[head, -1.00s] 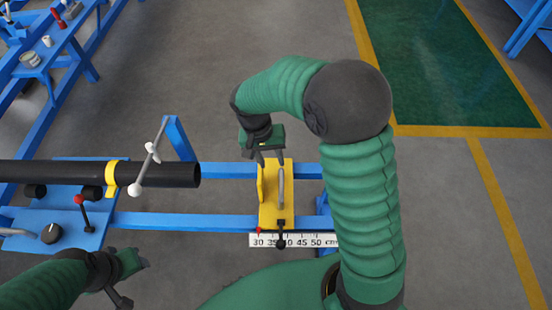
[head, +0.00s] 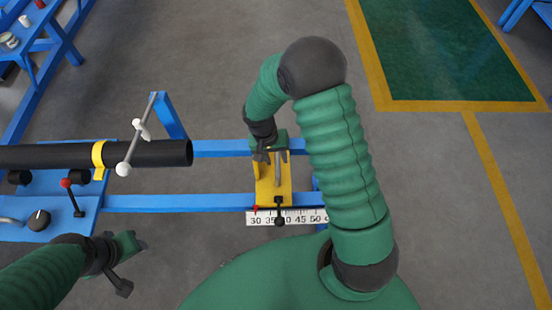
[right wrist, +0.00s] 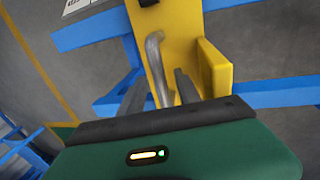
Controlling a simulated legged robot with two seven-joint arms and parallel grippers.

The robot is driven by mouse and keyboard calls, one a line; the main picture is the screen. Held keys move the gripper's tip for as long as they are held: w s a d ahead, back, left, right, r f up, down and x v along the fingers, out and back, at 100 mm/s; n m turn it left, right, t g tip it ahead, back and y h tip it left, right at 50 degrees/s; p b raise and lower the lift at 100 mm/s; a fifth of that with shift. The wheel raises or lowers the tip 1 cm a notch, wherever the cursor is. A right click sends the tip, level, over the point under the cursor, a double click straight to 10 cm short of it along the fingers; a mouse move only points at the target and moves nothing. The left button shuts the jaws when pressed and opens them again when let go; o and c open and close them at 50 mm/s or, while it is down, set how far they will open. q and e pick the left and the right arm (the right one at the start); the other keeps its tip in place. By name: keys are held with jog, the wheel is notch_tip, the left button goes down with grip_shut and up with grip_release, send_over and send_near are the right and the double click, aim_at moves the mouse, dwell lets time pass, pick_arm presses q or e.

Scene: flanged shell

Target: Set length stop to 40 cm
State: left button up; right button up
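The yellow length stop (head: 264,190) sits on two blue rails. Its red pointer (head: 256,208) is at about 30 on the white cm scale (head: 290,217). A grey bar handle (head: 278,172) stands up from it, and a black-knobbed lever (head: 279,212) is at its near edge. My right gripper (head: 265,157) is at the far end of the stop. In the right wrist view its two fingers (right wrist: 160,92) are apart, with the grey bar between them and gaps beside it. My left gripper (head: 138,245) hangs at lower left, away from the stop; its finger gap is unclear.
A black pipe (head: 55,156) lies on the left of the frame, under a yellow clamp band (head: 98,158), its end short of the stop. A red-knobbed lever (head: 72,195) and a black dial (head: 39,220) are beside it. Floor beyond the rails is clear.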

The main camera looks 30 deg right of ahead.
grip_shut()
dwell(0.3)
dwell(1.2)
